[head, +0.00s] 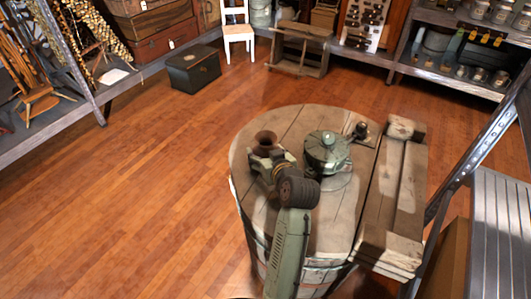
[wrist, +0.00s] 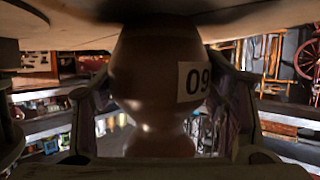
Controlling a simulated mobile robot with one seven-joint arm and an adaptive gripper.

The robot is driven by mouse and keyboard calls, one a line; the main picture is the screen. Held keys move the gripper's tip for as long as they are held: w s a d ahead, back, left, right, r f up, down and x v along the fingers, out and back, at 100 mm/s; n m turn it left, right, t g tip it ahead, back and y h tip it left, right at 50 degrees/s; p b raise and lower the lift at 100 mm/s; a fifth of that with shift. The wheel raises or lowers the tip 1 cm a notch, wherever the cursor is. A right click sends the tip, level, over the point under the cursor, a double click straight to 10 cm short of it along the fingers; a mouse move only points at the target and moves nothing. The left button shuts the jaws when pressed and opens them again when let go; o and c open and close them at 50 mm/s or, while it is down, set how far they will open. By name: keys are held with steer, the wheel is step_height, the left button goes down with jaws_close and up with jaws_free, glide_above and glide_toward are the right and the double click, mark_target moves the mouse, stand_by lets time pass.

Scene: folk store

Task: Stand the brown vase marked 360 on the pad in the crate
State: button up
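The brown vase (head: 265,137) stands upright on the round wooden barrel top (head: 300,118), its flared rim up. In the wrist view, which is upside down, the vase (wrist: 150,85) fills the middle, with part of its label, inverted, reading as the end of 360. My gripper (head: 268,160) is low at the vase, with one finger on each side of its body. The fingers look close to it; whether they press on it I cannot tell. A wooden, crate-like frame (head: 408,130) lies at the barrel's right edge. No pad can be made out.
A green round-topped metal object (head: 328,152) stands just right of the vase, with a small dark item (head: 361,130) behind it. A grey ribbed surface (head: 500,235) is at far right. The wooden floor (head: 130,190) is open to the left; a dark chest (head: 194,68) stands beyond.

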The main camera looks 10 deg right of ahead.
steer(key=o, duration=0.5)
steer(key=shift+c, duration=0.2)
steer(key=shift+r, duration=0.2)
steer(key=shift+s+d, duration=0.1)
steer(key=shift+s, duration=0.25)
steer(key=b+v, duration=0.2)
steer(key=v, duration=0.9)
steer(key=shift+s+r, duration=0.1)
steer(key=shift+s, duration=0.05)
